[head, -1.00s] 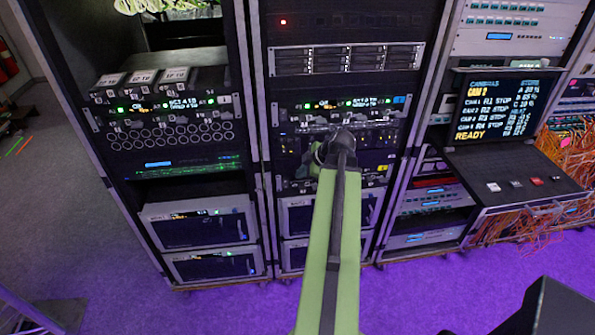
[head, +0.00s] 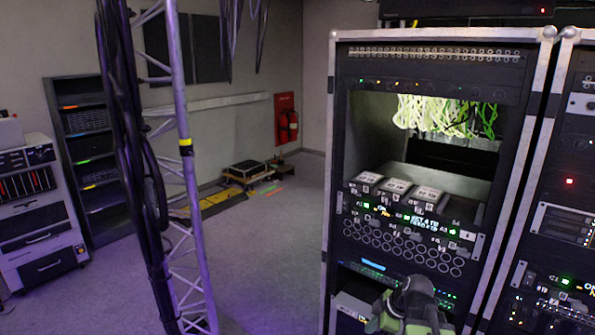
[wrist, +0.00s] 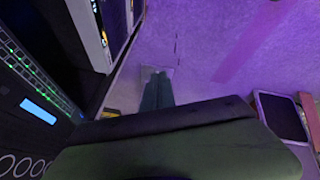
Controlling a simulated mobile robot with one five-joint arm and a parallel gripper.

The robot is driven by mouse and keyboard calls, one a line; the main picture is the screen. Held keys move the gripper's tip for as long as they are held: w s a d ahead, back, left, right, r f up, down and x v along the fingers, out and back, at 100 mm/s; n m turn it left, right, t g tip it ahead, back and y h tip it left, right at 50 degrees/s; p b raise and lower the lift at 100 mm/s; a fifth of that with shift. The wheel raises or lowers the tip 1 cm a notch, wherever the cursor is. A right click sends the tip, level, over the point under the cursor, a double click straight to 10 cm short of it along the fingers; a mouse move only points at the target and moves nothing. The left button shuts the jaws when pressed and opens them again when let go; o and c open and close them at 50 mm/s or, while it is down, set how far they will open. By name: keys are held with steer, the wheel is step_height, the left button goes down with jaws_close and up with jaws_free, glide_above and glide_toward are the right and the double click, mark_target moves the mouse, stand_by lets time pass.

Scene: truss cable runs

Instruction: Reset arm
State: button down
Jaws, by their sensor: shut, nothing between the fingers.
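My green and dark arm end with my gripper (head: 415,298) shows at the bottom right of the head view, in front of the lower part of an equipment rack. My gripper is shut and holds nothing. Its fingertips are hard to make out against the dark rack. In the wrist view, a broad dark and green part of my own arm fills the bottom middle, over the purple-lit floor.
A truss column with dark cables (head: 180,150) stands left. Open floor (head: 265,240) lies between them. A red extinguisher (head: 288,126) hangs at the back.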

steer(key=s+a+f+m+g, duration=0.1)
steer(key=s+a+m+g, duration=0.1)
steer(key=a, duration=0.9)
steer(key=shift+s+d+f+m+g+h, duration=0.25)
steer(key=shift+s+m+h, duration=0.45)
steer(key=shift+m, duration=1.3)
steer(key=shift+s+d+f+m+g+h, duration=0.15)
steer(key=shift+s+m+g+h, duration=0.25)
steer(key=shift+s+m, duration=1.1)
steer(key=shift+s+d+f+m+g+h, duration=0.1)
steer(key=shift+s+f+m+g+h, duration=0.35)
steer(key=shift+m, duration=2.05)
steer(key=shift+w+r, duration=0.1)
steer(key=shift+r, duration=0.05)
